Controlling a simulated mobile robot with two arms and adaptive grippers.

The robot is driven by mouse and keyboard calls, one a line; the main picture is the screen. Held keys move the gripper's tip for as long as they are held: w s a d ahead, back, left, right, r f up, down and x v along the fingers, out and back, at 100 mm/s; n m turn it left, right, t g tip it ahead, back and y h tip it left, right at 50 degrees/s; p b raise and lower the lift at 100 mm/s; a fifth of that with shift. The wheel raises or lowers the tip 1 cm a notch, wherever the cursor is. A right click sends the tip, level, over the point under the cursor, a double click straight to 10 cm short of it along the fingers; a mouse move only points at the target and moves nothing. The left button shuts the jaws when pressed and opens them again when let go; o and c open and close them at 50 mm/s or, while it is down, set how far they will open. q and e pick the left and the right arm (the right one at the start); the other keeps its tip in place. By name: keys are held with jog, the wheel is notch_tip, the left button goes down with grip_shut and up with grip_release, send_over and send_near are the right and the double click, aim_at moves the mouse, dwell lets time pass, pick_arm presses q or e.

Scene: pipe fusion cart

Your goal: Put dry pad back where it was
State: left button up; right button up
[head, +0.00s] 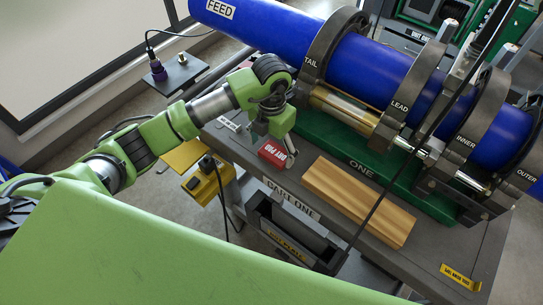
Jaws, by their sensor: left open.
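The dry pad (272,154) is a small red block with a white label, lying on the grey top of cart one (322,160) near its front left edge. My left gripper (289,149) points down right beside the pad, at its right end. It is open, and part of the pad's right end is hidden by it. I cannot tell whether the fingers touch the pad. My right gripper is not in view.
A wooden block (358,200) lies to the right on the cart top. Behind it, a green base marked ONE (390,180) carries clamps around a blue pipe (370,75). A yellow box (203,184) with a cable hangs left of the cart. A dark bin (288,232) sits below the front edge.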

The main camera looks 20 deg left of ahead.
aim_at(272, 156)
pick_arm(q)
notch_tip(272, 156, up, 8)
jog(key=b, duration=0.2)
jog(key=shift+r, duration=0.1)
dwell(0.3)
